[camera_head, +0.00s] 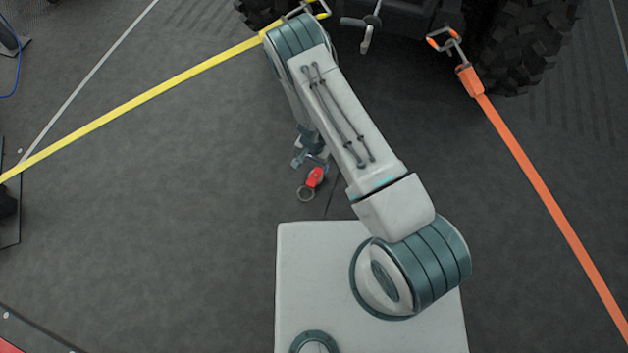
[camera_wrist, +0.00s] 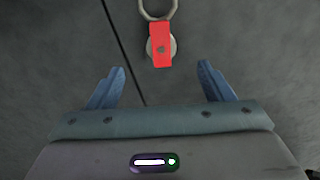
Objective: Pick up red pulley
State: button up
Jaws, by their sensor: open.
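The red pulley (camera_head: 316,177) lies on the dark floor just in front of my base, with a metal ring at its lower left in the head view. In the wrist view the red pulley (camera_wrist: 161,46) is at the top centre, its ring pointing away and a pale round wheel showing under the red body. My gripper (camera_wrist: 160,78) is open and empty, its two blue fingers apart. The pulley lies beyond the fingertips, roughly midway between them. In the head view my gripper (camera_head: 304,163) is partly hidden by my arm, close beside the pulley.
A yellow strap (camera_head: 150,98) runs across the left and an orange strap (camera_head: 540,185) down the right, both with hooks near a vehicle with knobbly tyres (camera_head: 525,45) at the back. The floor around the pulley is clear apart from a thin dark seam.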

jog(key=b, duration=0.2)
send_over(314, 178)
jog(key=f, duration=0.6)
jog(key=shift+s+a+f, duration=0.1)
jog(key=shift+s+f, duration=0.25)
jog(key=shift+w+f+b, duration=0.15)
jog(key=shift+f+b, duration=0.8)
jog(key=shift+f, duration=0.55)
jog(key=shift+w+f+b, duration=0.1)
jog(key=shift+f+b, duration=0.8)
jog(key=shift+f, duration=0.55)
jog(key=shift+r, duration=0.1)
jog(key=c, duration=1.5)
jog(key=shift+r, duration=0.15)
